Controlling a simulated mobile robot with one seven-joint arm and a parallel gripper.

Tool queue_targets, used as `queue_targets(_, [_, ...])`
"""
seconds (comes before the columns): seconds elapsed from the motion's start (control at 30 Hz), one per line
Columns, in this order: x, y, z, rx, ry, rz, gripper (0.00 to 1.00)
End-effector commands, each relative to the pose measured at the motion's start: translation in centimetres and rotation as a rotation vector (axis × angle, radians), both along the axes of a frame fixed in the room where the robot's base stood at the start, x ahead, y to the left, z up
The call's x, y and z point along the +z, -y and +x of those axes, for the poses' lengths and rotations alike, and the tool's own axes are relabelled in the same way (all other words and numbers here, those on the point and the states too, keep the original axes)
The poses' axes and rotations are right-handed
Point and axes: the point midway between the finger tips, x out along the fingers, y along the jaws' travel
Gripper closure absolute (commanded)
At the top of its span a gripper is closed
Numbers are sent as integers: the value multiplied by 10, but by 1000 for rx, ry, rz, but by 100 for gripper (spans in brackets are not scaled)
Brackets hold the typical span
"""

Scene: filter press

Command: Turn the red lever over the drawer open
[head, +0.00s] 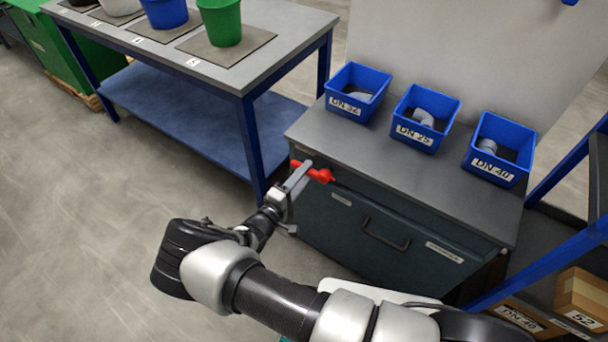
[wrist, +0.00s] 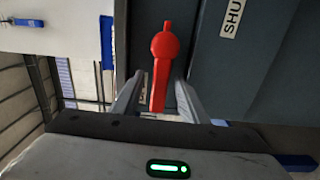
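The red lever (head: 318,174) sits at the top left corner of the dark cabinet front, above and left of the drawer (head: 365,222) with its bar handle. In the wrist view the red lever (wrist: 164,48) has a round hub, and its arm points down toward my gripper. My gripper (head: 298,183) is at the lever. In the wrist view its two fingers (wrist: 159,85) stand either side of the lever arm, with gaps showing on both sides. My gripper is open.
Three blue bins, DN 32 (head: 357,92), DN 25 (head: 425,118) and DN 40 (head: 499,149), stand on the cabinet top (head: 385,155). A blue-legged table (head: 262,62) with buckets stands close on the left. Blue shelving with boxes (head: 582,292) is at right.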

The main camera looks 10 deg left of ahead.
Motion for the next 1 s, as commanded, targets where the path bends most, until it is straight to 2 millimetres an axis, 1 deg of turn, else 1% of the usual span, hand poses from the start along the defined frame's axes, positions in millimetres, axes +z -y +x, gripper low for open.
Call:
queue_targets(0.17, [0, 0, -1, 0, -1, -2, 61])
queue_targets(0.27, [1, -3, -7, 1, -1, -2, 61])
queue_targets(0.33, [1, -6, -15, 2, -1, -2, 61])
queue_targets(0.47, [2, -16, -41, 3, -2, -2, 61])
queue_targets(0.8, [1, -44, -119, 4, -1, -1, 61])
queue_targets(0.9, [1, -50, -137, 3, -1, -1, 61])
queue_targets(1.0, [0, -55, -151, 2, 0, 0, 61])
